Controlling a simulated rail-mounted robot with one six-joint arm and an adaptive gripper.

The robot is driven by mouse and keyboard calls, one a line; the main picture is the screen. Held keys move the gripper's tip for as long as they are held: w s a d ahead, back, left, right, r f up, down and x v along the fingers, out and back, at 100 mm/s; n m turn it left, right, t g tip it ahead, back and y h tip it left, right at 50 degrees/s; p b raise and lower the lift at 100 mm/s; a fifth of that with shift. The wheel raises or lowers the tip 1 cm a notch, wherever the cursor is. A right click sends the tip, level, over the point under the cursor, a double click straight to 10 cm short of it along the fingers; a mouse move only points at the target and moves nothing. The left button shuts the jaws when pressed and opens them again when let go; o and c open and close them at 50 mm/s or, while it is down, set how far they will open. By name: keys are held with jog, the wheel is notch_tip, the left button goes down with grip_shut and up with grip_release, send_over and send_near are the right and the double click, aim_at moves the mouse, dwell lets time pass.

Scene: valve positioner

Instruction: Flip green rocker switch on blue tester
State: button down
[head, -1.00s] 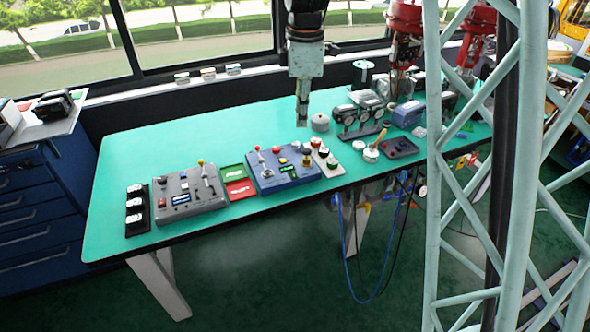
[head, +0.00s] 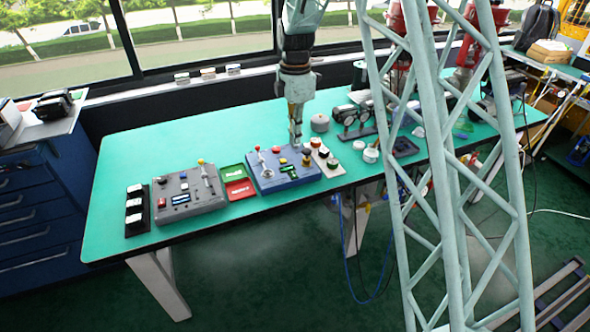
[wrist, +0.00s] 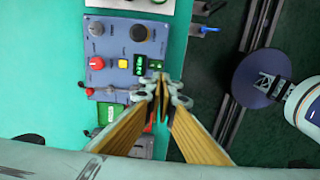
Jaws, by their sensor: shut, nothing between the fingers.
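The blue tester (head: 267,184) sits on the green bench in the head view; its panel also shows in the wrist view (wrist: 108,48). On the panel, the green rocker switch (wrist: 140,65) appears beside the yellow button, with a small green-lit element just right of it; at this size I cannot tell the rocker's position. My gripper (head: 296,146) points down over the tester's back right area. It is shut and empty. In the wrist view my fingertips (wrist: 161,86) overlap the tester's edge below and right of the switch. I cannot tell whether they touch anything.
The tester carries a red knob (wrist: 96,63), a yellow button (wrist: 123,64) and a black knob (wrist: 140,34). Green and red trays (head: 238,190) and a grey control box (head: 187,204) stand left. A button strip (head: 327,161) stands close right. The bench's left area is clear.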

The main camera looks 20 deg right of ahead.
aim_at(295, 175)
jog(key=shift+w+f, duration=0.15)
jog(key=shift+f, duration=0.15)
jog(key=shift+f, duration=0.1)
jog(key=shift+f+b, duration=1.2)
jog(key=shift+f, duration=5.7)
